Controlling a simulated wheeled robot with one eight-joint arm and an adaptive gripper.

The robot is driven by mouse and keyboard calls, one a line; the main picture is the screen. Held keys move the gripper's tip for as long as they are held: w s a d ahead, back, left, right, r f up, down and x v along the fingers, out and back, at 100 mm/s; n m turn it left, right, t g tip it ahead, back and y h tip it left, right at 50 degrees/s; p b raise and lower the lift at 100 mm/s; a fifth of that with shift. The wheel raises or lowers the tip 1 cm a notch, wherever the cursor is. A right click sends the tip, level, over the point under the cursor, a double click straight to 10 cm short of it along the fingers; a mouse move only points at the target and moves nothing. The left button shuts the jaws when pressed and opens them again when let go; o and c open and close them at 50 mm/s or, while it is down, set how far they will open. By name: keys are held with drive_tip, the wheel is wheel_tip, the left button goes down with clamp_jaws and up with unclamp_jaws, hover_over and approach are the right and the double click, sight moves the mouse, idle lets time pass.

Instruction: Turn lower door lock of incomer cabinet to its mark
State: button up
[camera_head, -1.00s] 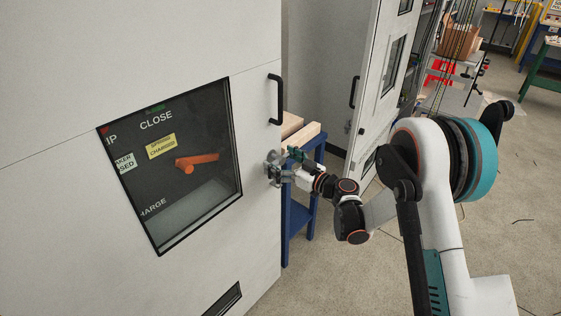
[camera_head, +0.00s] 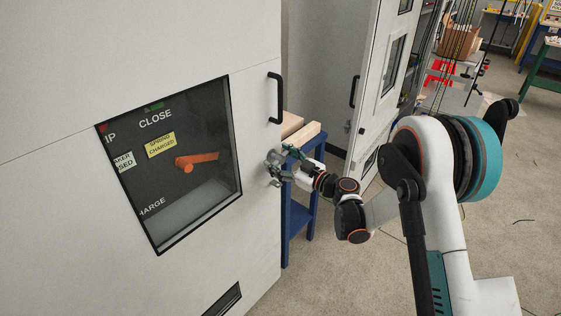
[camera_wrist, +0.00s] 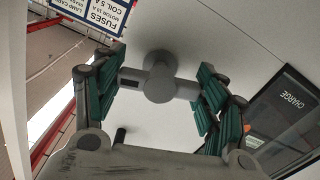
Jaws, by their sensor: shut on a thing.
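The lower door lock (camera_wrist: 160,82) of the light grey cabinet shows in the wrist view as a grey round hub with a crossbar. My gripper (camera_wrist: 160,92) has its green-padded fingers at the two ends of this crossbar and is shut on it. In the head view my gripper (camera_head: 278,167) is at the right edge of the cabinet door (camera_head: 150,50), below the black door handle (camera_head: 275,98). It hides most of the lock there. I cannot make out the lock's mark in either view.
The door has a dark window (camera_head: 190,195) with an orange lever (camera_head: 197,161) behind it. A blue stand (camera_head: 299,215) with wooden blocks is just behind my gripper. Another cabinet door (camera_head: 367,85) stands at the back.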

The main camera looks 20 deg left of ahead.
drive_tip(key=n+b, duration=0.1)
drive_tip(key=n, duration=1)
drive_tip(key=shift+b, duration=0.4)
drive_tip(key=shift+n, duration=2)
drive_tip(key=o, duration=1.1)
drive_tip(key=v, duration=1.2)
